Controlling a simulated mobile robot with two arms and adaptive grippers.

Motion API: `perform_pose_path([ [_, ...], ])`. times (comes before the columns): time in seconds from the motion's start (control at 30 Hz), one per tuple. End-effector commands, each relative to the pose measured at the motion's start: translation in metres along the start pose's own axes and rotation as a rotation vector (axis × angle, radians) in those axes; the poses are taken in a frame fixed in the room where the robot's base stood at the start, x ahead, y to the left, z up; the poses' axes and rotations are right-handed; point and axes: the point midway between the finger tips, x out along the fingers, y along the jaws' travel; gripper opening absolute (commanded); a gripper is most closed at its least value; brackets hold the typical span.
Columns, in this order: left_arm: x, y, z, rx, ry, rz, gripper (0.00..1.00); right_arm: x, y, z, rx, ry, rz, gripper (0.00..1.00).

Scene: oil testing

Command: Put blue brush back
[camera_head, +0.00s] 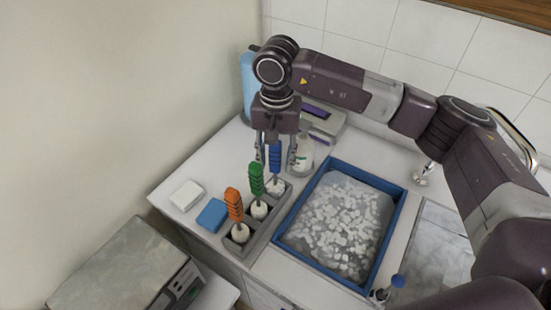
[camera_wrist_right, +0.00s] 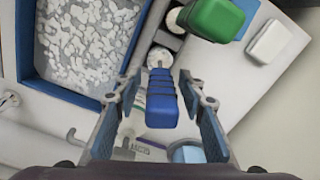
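The blue brush (camera_head: 275,158) stands upright, handle up, with its white head at the far slot of the grey holder (camera_head: 264,238). The green brush (camera_head: 256,180) and orange brush (camera_head: 234,205) stand in the same row, nearer. My right gripper (camera_head: 275,163) points down over the blue brush. In the right wrist view the fingers of the right gripper (camera_wrist_right: 162,105) are spread wide, with the blue handle (camera_wrist_right: 162,104) between them and visible gaps on both sides. The gripper hides part of the handle's top in the head view. My left gripper is not in view.
A blue-rimmed tray (camera_head: 282,236) of white pieces in liquid lies right of the holder. A clear bottle (camera_head: 302,158) stands close behind the gripper. A blue sponge (camera_head: 212,215) and white block (camera_head: 187,195) lie left. The wall is behind.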

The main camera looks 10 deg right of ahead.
Motion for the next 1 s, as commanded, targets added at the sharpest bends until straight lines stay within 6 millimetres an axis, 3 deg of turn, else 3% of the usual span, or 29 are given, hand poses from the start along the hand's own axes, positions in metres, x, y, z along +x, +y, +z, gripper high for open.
perform_pose_path([
  [0.2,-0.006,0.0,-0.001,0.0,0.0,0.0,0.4,-0.005,0.0,0.0,0.0,0.0,0.0,0.37],
  [0.27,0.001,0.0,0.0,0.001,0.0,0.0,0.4,-0.01,-0.001,-0.001,0.0,0.003,-0.003,0.37],
  [0.7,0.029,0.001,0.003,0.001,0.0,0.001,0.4,-0.1,-0.001,0.0,0.0,0.003,-0.002,0.37],
  [1.0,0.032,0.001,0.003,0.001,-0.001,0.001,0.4,-0.123,0.0,0.0,0.0,0.0,0.0,0.37],
])
